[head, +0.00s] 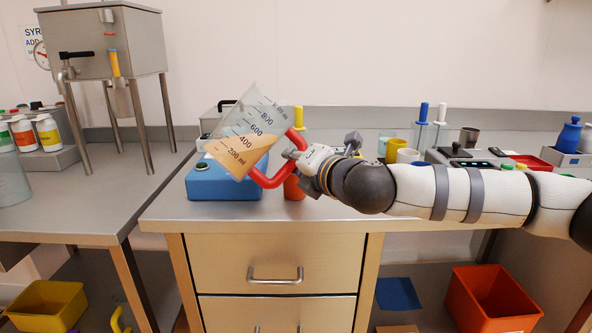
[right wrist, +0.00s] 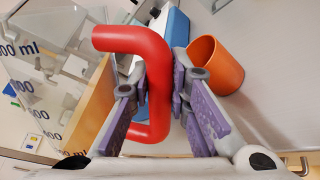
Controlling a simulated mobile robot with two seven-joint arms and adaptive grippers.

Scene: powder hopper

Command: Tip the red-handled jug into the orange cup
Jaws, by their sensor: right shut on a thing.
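The clear jug (head: 243,124) with a red handle (head: 267,181) is held in the air, tilted with its top leaning to the right in the head view. Tan contents lie in its lower part, and no stream shows. My right gripper (head: 294,154) is shut on the red handle (right wrist: 158,85); its purple-padded fingers (right wrist: 150,95) sit on both sides of it in the right wrist view. The orange cup (head: 293,188) stands on the counter below the gripper, partly hidden by handle and gripper. In the right wrist view the cup (right wrist: 222,66) is right of the fingers, apart from them. My left gripper is out of view.
A blue box (head: 222,183) stands behind and below the jug. A steel hopper (head: 105,45) on legs stands on the left bench, across a gap. The counter's front strip is clear.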

